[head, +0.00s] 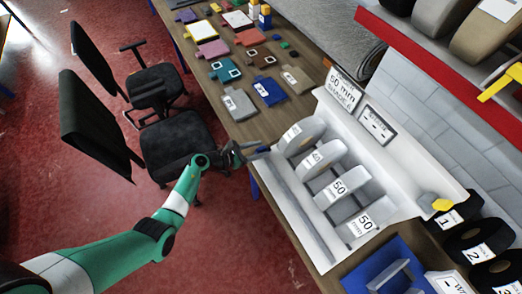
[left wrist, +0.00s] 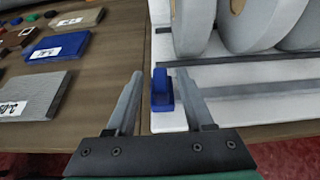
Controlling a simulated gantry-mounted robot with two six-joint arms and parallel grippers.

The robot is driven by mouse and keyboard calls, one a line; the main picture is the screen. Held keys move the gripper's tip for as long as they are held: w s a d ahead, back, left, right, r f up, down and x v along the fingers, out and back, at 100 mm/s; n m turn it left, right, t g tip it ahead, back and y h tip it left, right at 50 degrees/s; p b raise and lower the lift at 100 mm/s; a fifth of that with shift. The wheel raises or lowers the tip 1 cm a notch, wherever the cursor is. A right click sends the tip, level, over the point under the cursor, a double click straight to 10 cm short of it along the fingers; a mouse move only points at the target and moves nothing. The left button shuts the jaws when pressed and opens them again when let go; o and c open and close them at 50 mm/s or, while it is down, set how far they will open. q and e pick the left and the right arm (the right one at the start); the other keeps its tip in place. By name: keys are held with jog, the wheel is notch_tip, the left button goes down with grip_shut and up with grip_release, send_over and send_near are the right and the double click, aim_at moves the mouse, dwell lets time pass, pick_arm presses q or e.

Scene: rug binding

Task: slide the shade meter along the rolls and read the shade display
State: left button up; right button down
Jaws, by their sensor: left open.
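A white sloped rack (head: 325,225) holds a row of grey rolls (head: 343,188), several with white labels reading 50 or similar. A display panel (head: 376,124) on its back shows two dashes, beside a sign (head: 343,90) reading "50 mm". My left gripper (head: 257,151) is at the rack's left end, near the first roll. In the left wrist view a small blue block (left wrist: 162,92), probably the shade meter, stands at the rack's end between the open fingers of my left gripper (left wrist: 160,88). In the head view I cannot make the block out. My right gripper is not in view.
Flat coloured samples (head: 268,91) lie on the wooden table (head: 222,125) left of the rack. A blue tray (head: 385,268) and black rolls (head: 470,243) are at the right end. A red-edged shelf (head: 440,55) overhangs behind. Black chairs (head: 172,141) stand at left.

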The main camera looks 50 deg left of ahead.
pick_arm(q)
jog(key=shift+w+d+f, duration=0.15)
jog(key=shift+w+f, duration=0.05)
jog(key=shift+w, duration=0.3)
grip_shut()
dwell(1.1)
